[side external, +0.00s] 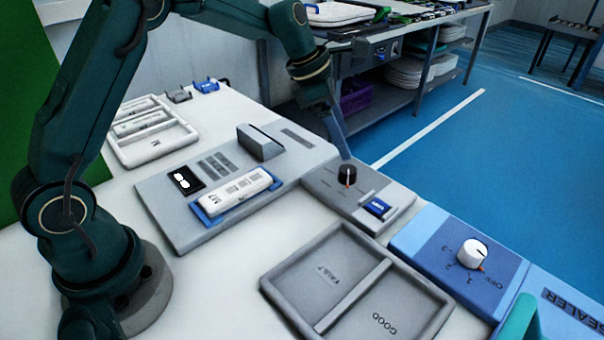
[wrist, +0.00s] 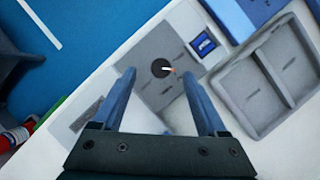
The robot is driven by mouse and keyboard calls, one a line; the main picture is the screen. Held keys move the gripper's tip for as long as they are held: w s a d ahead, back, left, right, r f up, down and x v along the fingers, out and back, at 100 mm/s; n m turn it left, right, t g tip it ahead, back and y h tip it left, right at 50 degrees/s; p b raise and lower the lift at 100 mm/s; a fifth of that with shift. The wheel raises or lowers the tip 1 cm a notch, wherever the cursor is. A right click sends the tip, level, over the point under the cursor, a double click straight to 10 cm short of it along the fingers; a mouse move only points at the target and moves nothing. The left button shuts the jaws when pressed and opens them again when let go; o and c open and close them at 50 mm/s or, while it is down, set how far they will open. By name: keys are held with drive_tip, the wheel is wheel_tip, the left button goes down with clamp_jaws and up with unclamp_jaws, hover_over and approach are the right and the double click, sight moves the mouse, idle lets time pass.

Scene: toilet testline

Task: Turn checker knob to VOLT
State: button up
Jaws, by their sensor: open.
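The checker (side external: 325,187) is a grey box on the white table, with a black round knob (side external: 347,174) that has a light and red pointer mark. The knob also shows in the wrist view (wrist: 161,68), with its pointer towards the right of that picture. The labels around it are too small to read. My gripper (side external: 343,150) is above the checker, close to the knob. In the wrist view my gripper (wrist: 163,103) has its two blue fingers apart, with the knob framed between and beyond their tips. I cannot tell whether a finger touches the knob.
A blue item (side external: 377,208) sits on the checker's front right. A divided FAULT/GOOD tray (side external: 285,283) is in front. A blue box with a white dial (side external: 472,253) stands right. A grey fixture (side external: 165,215) holding a white device (side external: 235,192) is left.

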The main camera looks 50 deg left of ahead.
drive_tip(key=s+d+r+m+t+y, duration=0.1)
drive_tip(key=s+d+r+m+t, duration=0.1)
drive_tip(key=s+r+m, duration=0.8)
drive_tip(key=s+a+m+y, duration=0.1)
drive_tip(key=s+m, duration=0.5)
drive_tip(key=s, duration=0.4)
drive_tip(key=s+a+f+m+y, duration=0.1)
drive_tip(key=s+a+f+m, duration=0.1)
drive_tip(key=s+f+m, duration=0.6)
drive_tip(key=m+g, duration=0.3)
drive_tip(key=g, duration=0.1)
approach(236, 187)
drive_tip(key=shift+m, duration=0.3)
drive_tip(key=f, duration=0.5)
drive_tip(key=w+f, duration=0.1)
drive_tip(key=f, duration=0.2)
drive_tip(key=shift+w+d+f, duration=0.1)
drive_tip(key=shift+d, duration=0.05)
drive_tip(key=shift+w+r, duration=0.1)
drive_tip(key=shift+r, duration=0.15)
drive_tip(key=r, duration=0.4)
drive_tip(key=shift+s+a, duration=0.25)
drive_tip(key=shift+a, duration=0.05)
drive_tip(key=s+a+r, duration=0.5)
drive_tip(key=a, duration=0.1)
drive_tip(key=shift+s, duration=0.25)
